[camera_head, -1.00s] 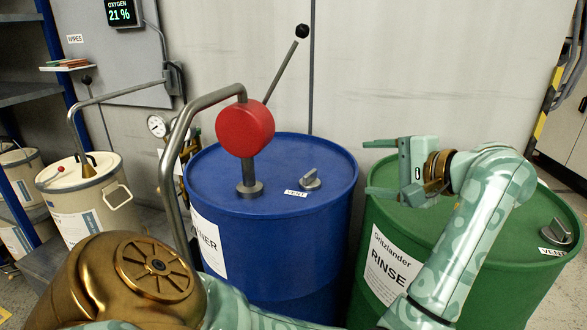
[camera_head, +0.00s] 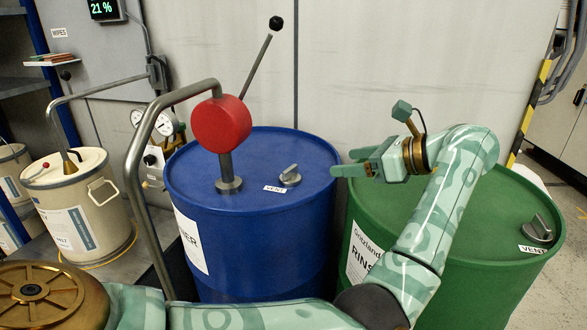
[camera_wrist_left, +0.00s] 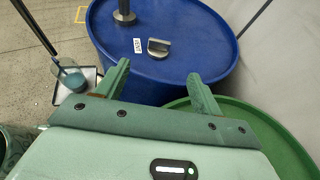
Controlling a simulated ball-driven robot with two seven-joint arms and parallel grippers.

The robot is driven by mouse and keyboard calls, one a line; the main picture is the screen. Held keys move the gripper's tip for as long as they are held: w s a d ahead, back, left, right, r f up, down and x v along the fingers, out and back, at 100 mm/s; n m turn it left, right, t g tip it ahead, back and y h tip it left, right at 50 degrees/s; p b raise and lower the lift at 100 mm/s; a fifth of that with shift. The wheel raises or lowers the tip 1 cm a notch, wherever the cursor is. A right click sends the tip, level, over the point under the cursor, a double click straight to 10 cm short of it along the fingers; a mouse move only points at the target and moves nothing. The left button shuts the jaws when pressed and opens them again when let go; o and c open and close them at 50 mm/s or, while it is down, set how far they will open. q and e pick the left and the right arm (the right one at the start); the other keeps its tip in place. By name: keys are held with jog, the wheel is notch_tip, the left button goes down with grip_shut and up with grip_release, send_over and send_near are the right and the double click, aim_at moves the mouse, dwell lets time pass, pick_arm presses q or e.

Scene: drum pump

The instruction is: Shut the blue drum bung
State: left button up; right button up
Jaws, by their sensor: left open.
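The blue drum (camera_head: 250,230) stands in the middle of the head view. Its bung (camera_head: 290,176) is a grey knob with a raised bar, on the lid beside a white VENT label (camera_head: 275,188). In the left wrist view the bung (camera_wrist_left: 158,48) lies ahead of the fingers, its bar running roughly across the picture. My left gripper (camera_head: 345,163) is open and empty, to the right of the bung near the blue drum's right rim. In the left wrist view its two fingers (camera_wrist_left: 158,72) are spread apart, not touching the bung. My right gripper is not in view.
A pump with a red round head (camera_head: 221,124), a lever and a bent pipe rises from the blue lid left of the bung. A green drum (camera_head: 470,235) stands to the right under my arm. A cream drum (camera_head: 85,205) stands left. A wall is behind.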

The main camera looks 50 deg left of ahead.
aim_at(291, 168)
pick_arm(q)
jog(key=b+x, duration=0.3)
jog(key=x, duration=1)
jog(key=shift+w+a+f, duration=0.1)
jog(key=shift+a+f, duration=0.05)
jog(key=shift+a, duration=0.05)
jog(key=shift+a+f+b, duration=0.1)
jog(key=shift+a+b, duration=0.2)
jog(key=shift+a, duration=0.2)
jog(key=shift+s, duration=0.2)
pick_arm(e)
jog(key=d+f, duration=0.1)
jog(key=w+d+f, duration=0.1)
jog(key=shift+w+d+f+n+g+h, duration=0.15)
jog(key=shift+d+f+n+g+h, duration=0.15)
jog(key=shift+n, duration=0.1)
pick_arm(q)
jog(key=c, duration=1)
